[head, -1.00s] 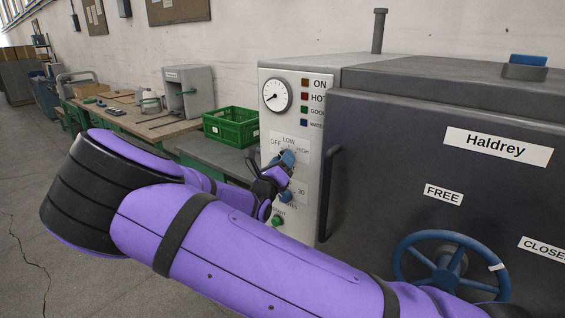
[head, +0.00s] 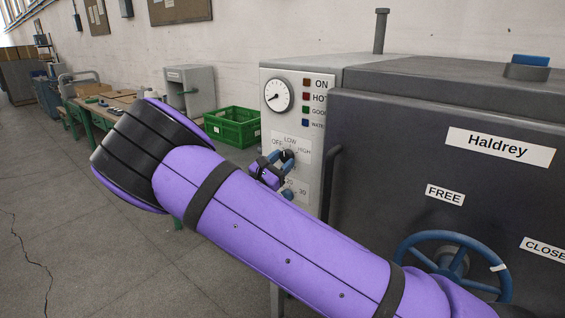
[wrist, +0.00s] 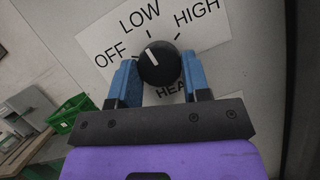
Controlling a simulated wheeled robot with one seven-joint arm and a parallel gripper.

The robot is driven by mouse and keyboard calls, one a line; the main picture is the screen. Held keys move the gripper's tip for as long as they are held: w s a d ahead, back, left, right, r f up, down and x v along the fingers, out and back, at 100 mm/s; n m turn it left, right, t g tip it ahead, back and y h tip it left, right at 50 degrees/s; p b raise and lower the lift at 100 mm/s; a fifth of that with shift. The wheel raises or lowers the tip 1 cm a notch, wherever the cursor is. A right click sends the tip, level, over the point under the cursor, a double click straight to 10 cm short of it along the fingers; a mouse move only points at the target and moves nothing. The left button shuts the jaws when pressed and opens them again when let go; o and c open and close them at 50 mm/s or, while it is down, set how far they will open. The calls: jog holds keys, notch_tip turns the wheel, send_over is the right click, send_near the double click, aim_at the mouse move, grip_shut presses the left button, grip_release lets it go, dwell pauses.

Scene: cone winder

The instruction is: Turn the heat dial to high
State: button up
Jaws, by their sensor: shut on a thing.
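The heat dial (wrist: 158,63) is a round black knob with a white pointer line, on a white plate (wrist: 96,36) marked OFF, LOW and HIGH. The pointer faces roughly toward LOW. My gripper (wrist: 157,85) has one blue finger on each side of the knob and is shut on it. In the head view my gripper (head: 280,158) is at the same plate on the grey control panel (head: 300,200), and its fingers mostly cover the dial.
A round gauge (head: 279,95) and several indicator lamps sit above the dial. A dark door with a handle (head: 332,185) and a blue handwheel (head: 452,268) stands right of the panel. A green crate (head: 232,127) is on the bench at left.

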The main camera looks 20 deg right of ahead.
jog(key=m+g, duration=0.2)
jog(key=m, duration=0.2)
jog(key=m+g, duration=0.2)
jog(key=m, duration=0.2)
jog(key=shift+w+a+r+m, duration=0.1)
jog(key=shift+w+a+m, duration=0.05)
jog(key=shift+m, duration=0.25)
jog(key=m+g+y, duration=0.1)
jog(key=m, duration=0.2)
jog(key=m+g, duration=0.1)
jog(key=m, duration=0.3)
jog(key=shift+r+y, duration=0.2)
jog(key=shift+y, duration=0.2)
jog(key=shift+g, duration=0.3)
jog(key=o, duration=0.9)
jog(key=shift+a, duration=0.1)
jog(key=v, duration=1)
jog(key=shift+a, duration=0.35)
